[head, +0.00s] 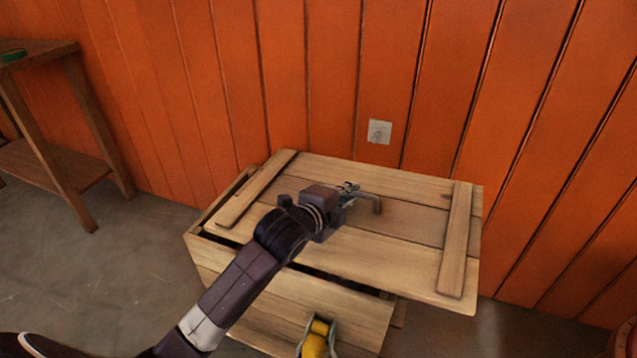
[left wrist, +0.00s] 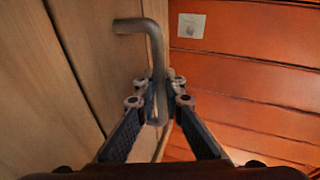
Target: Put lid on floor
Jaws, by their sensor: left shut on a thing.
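The wooden lid (head: 385,255) has planks and two cross battens. It lies over a wooden crate (head: 290,300), shifted and overhanging it at the right. Dark gaps show between lid and crate at the front and left. A bent grey metal handle (head: 375,202) is on the lid; it also shows in the left wrist view (left wrist: 155,50). My left gripper (head: 348,188) is shut on this handle, its fingertips (left wrist: 160,95) on either side of the bar. My right gripper is not in view.
A wooden side table (head: 75,130) with a green item stands at the far left. Grey floor (head: 110,265) is clear left of the crate. An orange plank wall (head: 300,80) with an outlet (head: 379,132) is behind. A yellow thing (head: 315,343) is at the crate's front.

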